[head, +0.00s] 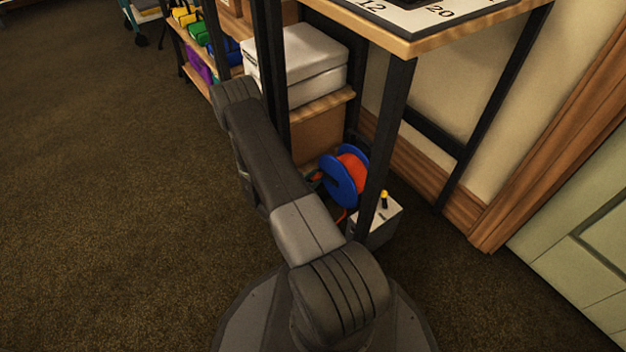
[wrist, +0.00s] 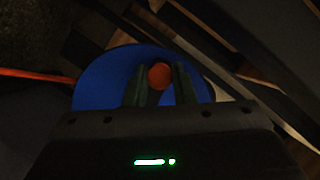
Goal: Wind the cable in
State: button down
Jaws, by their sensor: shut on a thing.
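The cable reel has blue round flanges and orange cable wound on its drum (head: 353,166). It stands low by the shelf's front leg in the head view. In the wrist view the blue flange (wrist: 100,82) fills the middle, and an orange round knob (wrist: 159,76) shows in front of it. My gripper (wrist: 160,78) is shut on this knob, one finger on each side. A length of orange cable (wrist: 35,74) runs off to the left in the wrist view. In the head view my arm hides most of the gripper.
A grey box with a yellow-topped knob (head: 384,220) stands right of the reel. The dark shelf leg (head: 386,140) rises close in front of the reel. A white box (head: 300,65) sits on the shelf above. The carpet at left (head: 110,200) is clear.

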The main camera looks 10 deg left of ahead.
aim_at(322, 163)
notch_tip(322, 163, up, 2)
jog(key=m, duration=0.1)
jog(key=m+t, duration=0.1)
jog(key=m, duration=0.1)
jog(key=shift+r+t+y, duration=0.25)
jog(key=shift+t+y, duration=0.05)
jog(key=shift+s+d+r+m+t, duration=0.15)
jog(key=shift+r+m+t, duration=0.25)
jog(key=shift+m, duration=0.3)
jog(key=shift+s+d+r+m+t, duration=0.1)
jog(key=shift+r+m+t, duration=0.3)
jog(key=shift+m, duration=0.3)
jog(key=c, duration=1.2)
grip_release()
jog(key=shift+r, duration=0.1)
jog(key=p+v, duration=0.3)
jog(key=v, duration=1.1)
jog(key=shift+p, duration=0.4)
jog(key=shift+w, duration=0.1)
